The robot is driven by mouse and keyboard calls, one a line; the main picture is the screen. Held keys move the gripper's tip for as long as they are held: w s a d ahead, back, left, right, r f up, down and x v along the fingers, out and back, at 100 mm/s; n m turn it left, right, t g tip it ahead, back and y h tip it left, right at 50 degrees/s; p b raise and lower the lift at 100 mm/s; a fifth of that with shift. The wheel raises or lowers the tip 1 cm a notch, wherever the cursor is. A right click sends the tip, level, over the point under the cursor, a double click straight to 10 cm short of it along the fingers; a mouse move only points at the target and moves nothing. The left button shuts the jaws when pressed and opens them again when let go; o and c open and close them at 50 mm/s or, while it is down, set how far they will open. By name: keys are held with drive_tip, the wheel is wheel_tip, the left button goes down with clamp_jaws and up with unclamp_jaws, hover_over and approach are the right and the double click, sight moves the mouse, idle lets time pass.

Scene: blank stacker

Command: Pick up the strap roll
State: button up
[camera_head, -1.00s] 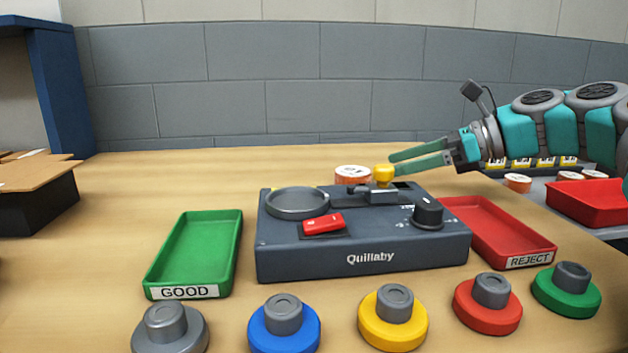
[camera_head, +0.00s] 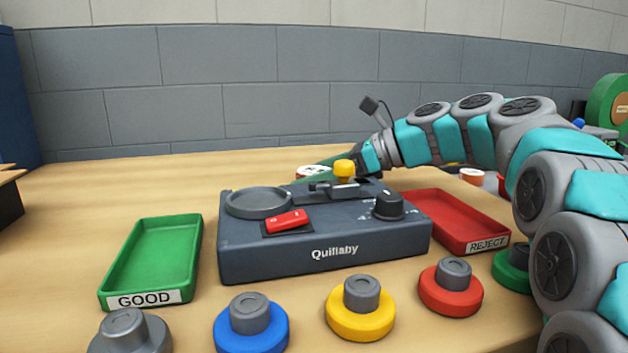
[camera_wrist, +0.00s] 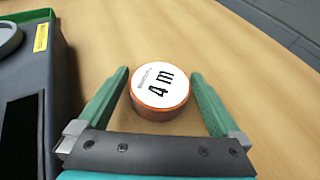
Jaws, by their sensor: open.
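The strap roll (camera_wrist: 160,88), a short orange cylinder with a white top reading "4 m", lies flat on the wooden table in the wrist view. My gripper (camera_wrist: 160,74) is open, with one green finger on each side of the roll and a gap visible on both sides. In the head view the strap roll (camera_head: 313,171) shows only in part behind the dark Quillaby machine. There my gripper (camera_head: 322,164) reaches in from the right, its fingers partly hidden by the yellow knob and the machine.
The Quillaby machine (camera_head: 325,250) stands close to the left finger in the wrist view. A green GOOD tray (camera_head: 150,262) and a red REJECT tray (camera_head: 455,220) flank it. Several coloured knobbed discs line the front. Another orange-white roll (camera_head: 472,175) sits farther right.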

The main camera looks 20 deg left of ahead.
drive_tip(key=c, duration=1.3)
drive_tip(key=shift+r, duration=0.1)
drive_tip(key=shift+c, duration=0.4)
